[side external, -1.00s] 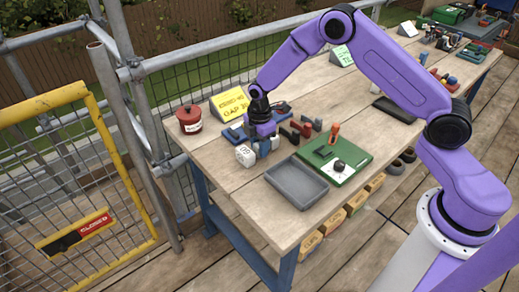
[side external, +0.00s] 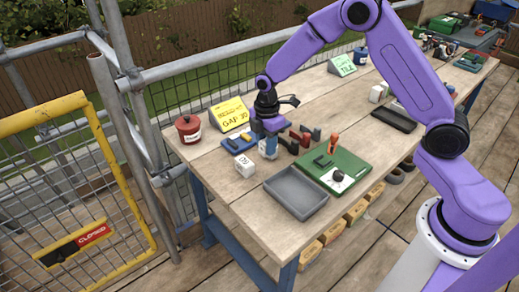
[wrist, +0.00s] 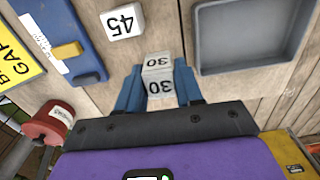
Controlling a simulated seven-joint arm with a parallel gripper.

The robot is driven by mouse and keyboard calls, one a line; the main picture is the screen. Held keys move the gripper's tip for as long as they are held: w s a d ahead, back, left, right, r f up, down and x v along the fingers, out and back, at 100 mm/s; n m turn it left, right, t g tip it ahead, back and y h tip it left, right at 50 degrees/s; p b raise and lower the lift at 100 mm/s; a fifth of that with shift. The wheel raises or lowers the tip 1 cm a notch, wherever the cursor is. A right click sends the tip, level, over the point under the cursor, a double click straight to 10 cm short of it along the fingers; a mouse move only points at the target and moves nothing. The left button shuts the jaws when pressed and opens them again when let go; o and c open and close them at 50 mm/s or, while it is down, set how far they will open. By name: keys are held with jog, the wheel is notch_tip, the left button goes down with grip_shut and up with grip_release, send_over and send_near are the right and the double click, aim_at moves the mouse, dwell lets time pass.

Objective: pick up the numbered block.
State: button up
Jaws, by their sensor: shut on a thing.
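The numbered block (wrist: 158,78), white with "30" on its faces, is between the blue fingers of my gripper (wrist: 158,90) in the wrist view. The gripper is shut on it. In the side external view my gripper (side external: 268,148) is over the left end of the bench, and its fingers mostly hide the block there. It seems slightly raised, but the gap below is hard to judge. A second white block marked "45" (wrist: 122,22) stands on the wood; it also shows left of the gripper in the side view (side external: 245,166).
A grey tray (side external: 296,192) and a green board (side external: 334,170) lie to the right on the bench (side external: 225,190). A blue tool (side external: 238,143), a yellow "GAP 30" sign (side external: 229,114) and a red pot (side external: 188,129) are to the left. Red and dark clamps (side external: 300,137) stand close right.

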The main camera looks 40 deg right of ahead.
jog(key=s+d+r, duration=0.2)
jog(key=s+r, duration=0.4)
jog(key=s, duration=0.5)
jog(key=m, duration=1.8)
send_over(239, 142)
notch_tip(239, 142, down, 2)
jog(key=shift+f, duration=3.85)
jog(key=shift+s+f, duration=0.15)
jog(key=shift+f, duration=0.6)
